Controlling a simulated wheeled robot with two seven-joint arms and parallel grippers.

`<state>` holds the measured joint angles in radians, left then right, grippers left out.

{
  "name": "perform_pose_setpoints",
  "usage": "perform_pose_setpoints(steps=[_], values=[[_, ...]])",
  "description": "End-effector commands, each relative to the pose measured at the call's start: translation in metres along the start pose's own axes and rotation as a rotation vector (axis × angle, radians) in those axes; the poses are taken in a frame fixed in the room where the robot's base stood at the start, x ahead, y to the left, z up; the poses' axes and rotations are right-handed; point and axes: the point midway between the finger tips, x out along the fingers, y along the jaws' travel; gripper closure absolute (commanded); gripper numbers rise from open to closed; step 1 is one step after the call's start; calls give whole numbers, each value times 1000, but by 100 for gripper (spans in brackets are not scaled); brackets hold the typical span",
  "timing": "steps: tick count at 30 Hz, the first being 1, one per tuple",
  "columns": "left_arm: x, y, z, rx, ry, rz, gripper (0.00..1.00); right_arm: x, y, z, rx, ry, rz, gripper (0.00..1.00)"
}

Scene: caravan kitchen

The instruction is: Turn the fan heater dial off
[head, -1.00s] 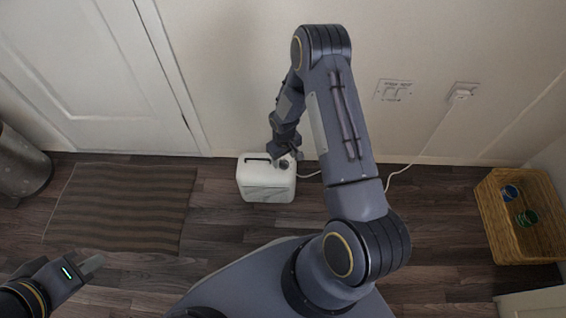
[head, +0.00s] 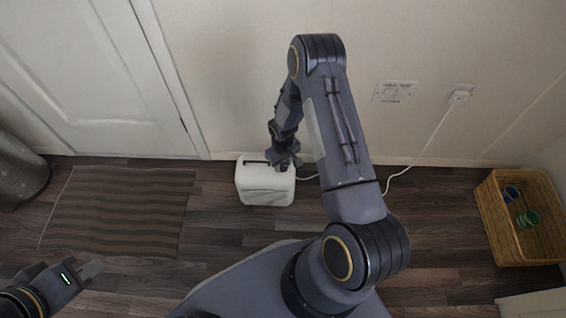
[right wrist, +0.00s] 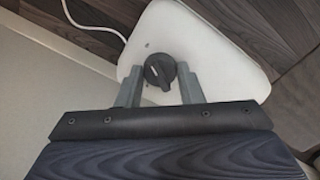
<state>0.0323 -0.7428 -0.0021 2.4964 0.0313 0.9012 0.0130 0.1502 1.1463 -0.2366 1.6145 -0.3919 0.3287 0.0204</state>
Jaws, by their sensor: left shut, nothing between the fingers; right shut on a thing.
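The white fan heater (head: 265,190) stands on the floor against the wall. Its black round dial (right wrist: 160,69) is on the top face and carries a pale pointer mark. The mark points up and left in the right wrist view. My right gripper (head: 286,163) is over the heater's top and hides the dial in the head view. In the right wrist view, my right gripper (right wrist: 160,84) has one finger on each side of the dial and is shut on it. My left gripper (head: 93,268) is shut and empty at the lower left, far from the heater.
A white cord (head: 394,177) runs from the heater to a wall socket (head: 459,94). A striped mat (head: 115,215) lies to the left near the door. A wicker basket (head: 515,245) with cups stands at the right. Bare floor lies around the heater.

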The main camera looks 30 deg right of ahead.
Motion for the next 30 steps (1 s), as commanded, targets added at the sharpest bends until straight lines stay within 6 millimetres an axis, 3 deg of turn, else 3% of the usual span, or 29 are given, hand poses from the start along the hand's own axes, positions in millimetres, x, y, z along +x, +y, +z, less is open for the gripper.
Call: perform_pose_setpoints(steps=[11, 30], values=[[3, -1, 1, 0, 0, 0, 100, 1, 0, 0, -144, -1, 0, 89], [8, -4, 4, 0, 0, 0, 100, 0, 0, 0, -734, -1, -1, 89]])
